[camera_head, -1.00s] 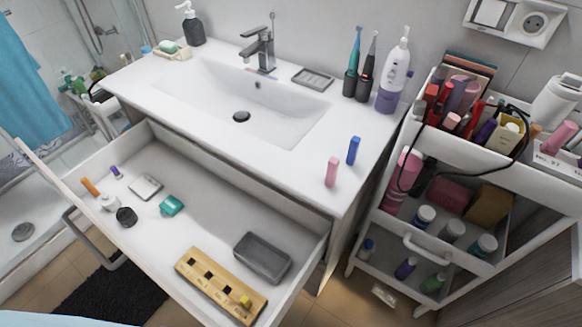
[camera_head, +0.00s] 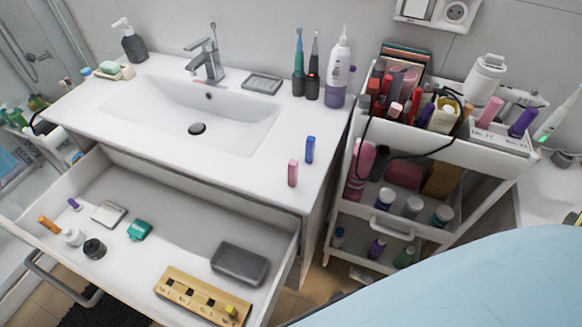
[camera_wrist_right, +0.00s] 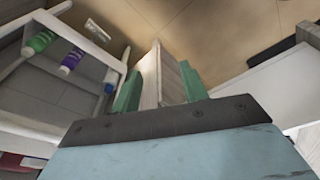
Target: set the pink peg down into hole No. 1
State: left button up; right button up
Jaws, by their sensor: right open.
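The pink peg (camera_head: 293,173) stands upright on the white counter near its front right corner, in the head view. The wooden hole block (camera_head: 166,287) lies in the open drawer. It has a row of dark holes, and a yellow peg (camera_head: 231,311) stands at its right end. Its hole labels are too small to read surely. My right gripper (camera_wrist_right: 160,88) shows in the right wrist view, its green fingers apart with nothing held between them. It is not near the pink peg or the block. My left gripper is not in view.
A blue peg (camera_head: 310,149) stands just behind the pink peg. A dark grey box (camera_head: 239,263) lies beside the block in the drawer. The loaded white cart (camera_head: 440,150) stands right of the counter. My blue arm covers the lower right.

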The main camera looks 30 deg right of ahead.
jog(key=w+a+r+t+p, duration=0.1)
jog(key=w+r, duration=0.2)
jog(key=r, duration=0.9)
jog(key=w+a+r+p, duration=0.15)
jog(key=w+r, duration=0.25)
jog(key=r, duration=0.8)
jog(key=w+a+r+n+g+y+p, duration=0.1)
jog(key=w+a+r+n, duration=0.3)
jog(key=w+r+n, duration=0.25)
jog(key=w+a+r+n+y, duration=0.2)
jog(key=w+a+r+n, duration=0.1)
jog(key=w+r+n, duration=0.4)
jog(key=n+g+h, duration=0.2)
jog(key=n+h, duration=0.1)
jog(key=n, duration=0.8)
send_near(293, 162)
jog(key=shift+m, duration=0.25)
notch_tip(293, 162, down, 5)
jog(key=shift+f, duration=0.2)
notch_tip(293, 162, down, 6)
jog(key=shift+w+a+r, duration=0.1)
jog(key=shift+r, duration=0.05)
